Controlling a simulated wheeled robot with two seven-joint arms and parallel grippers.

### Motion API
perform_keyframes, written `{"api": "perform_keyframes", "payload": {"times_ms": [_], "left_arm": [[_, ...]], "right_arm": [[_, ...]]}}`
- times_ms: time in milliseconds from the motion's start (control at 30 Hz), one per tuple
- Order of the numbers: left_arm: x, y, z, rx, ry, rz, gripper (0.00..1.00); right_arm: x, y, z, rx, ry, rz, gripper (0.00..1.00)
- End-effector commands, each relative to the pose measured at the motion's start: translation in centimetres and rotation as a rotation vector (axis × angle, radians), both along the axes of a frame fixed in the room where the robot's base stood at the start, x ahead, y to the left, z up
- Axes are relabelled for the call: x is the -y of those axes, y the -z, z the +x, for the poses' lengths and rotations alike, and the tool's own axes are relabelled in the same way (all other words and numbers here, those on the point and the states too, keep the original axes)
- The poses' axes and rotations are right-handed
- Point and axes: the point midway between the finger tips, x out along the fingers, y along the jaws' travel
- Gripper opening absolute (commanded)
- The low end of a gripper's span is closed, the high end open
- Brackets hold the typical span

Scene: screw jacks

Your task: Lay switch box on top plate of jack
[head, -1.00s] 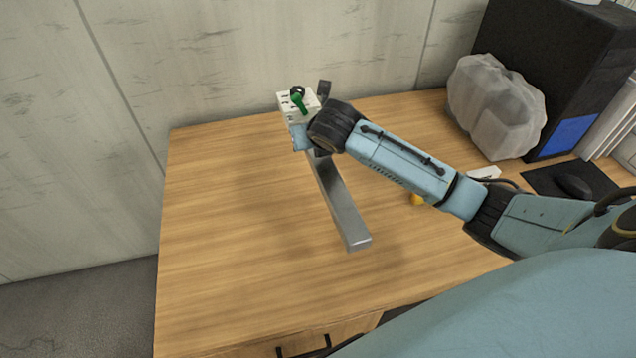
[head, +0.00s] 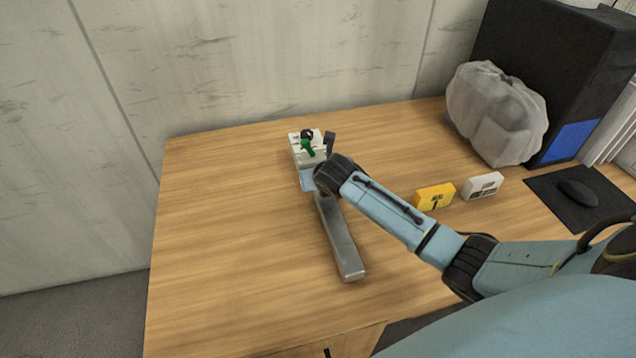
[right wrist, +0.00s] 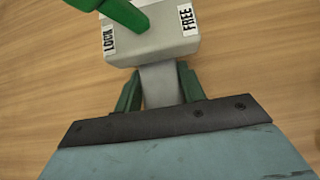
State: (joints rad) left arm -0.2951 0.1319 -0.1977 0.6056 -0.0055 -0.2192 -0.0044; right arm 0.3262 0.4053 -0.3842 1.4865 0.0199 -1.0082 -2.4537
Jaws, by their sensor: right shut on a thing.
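The switch box (head: 306,152) is a pale box with a green lever on top. In the right wrist view the box (right wrist: 165,42) carries a label ending in "FREE" side and another on its left. My right gripper (right wrist: 158,92) has its green fingers closed on the grey stem (right wrist: 161,85) at the near side of the box. In the head view my right gripper (head: 312,182) holds it over the desk's back middle. A long grey metal bar (head: 338,235) runs from under the gripper toward the front. I cannot make out a jack. My left gripper is out of view.
A yellow labelled block (head: 433,196) and a white labelled block (head: 482,187) sit right of my arm. A wrapped grey bundle (head: 495,115), black computer case (head: 550,60) and mouse (head: 578,192) stand farther right. The left part of the wooden desk (head: 220,230) is clear.

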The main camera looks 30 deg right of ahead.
Motion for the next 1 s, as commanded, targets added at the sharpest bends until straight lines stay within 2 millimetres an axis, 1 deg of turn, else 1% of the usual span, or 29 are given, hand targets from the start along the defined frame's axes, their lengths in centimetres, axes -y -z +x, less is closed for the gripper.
{"api": "perform_keyframes", "payload": {"times_ms": [33, 100, 333, 467, 500, 633, 667, 900, 1000], "left_arm": [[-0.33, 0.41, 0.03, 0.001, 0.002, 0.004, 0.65], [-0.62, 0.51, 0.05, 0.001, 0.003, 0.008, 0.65], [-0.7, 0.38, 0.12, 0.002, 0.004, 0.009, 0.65], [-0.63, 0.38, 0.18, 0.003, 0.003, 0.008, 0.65], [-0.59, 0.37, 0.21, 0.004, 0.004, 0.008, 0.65], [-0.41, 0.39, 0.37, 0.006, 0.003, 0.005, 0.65], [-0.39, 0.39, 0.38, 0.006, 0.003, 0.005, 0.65], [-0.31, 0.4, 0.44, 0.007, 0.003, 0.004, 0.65], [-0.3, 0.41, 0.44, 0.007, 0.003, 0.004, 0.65]], "right_arm": [[-0.04, 0.63, 0.16, 0.007, 0.0, 0.001, 0.0], [-0.05, 1.05, 0.19, 0.008, -0.001, 0.001, 0.0], [-0.01, 0.95, 0.22, 0.009, -0.001, -0.001, 0.0], [0.02, 1.21, 0.2, 0.008, -0.001, -0.001, 0.0], [0.02, 1.6, 0.02, 0.001, -0.001, -0.001, 0.41], [0.0, 1.57, 0.01, 0.001, 0.0, 0.0, 0.58], [-0.01, 1.58, 0.01, 0.001, 0.0, 0.0, 0.62], [-0.01, 1.57, 0.0, 0.0, 0.0, 0.0, 0.62], [-0.05, 1.25, 0.0, 0.001, -0.001, 0.0, 0.62]]}}
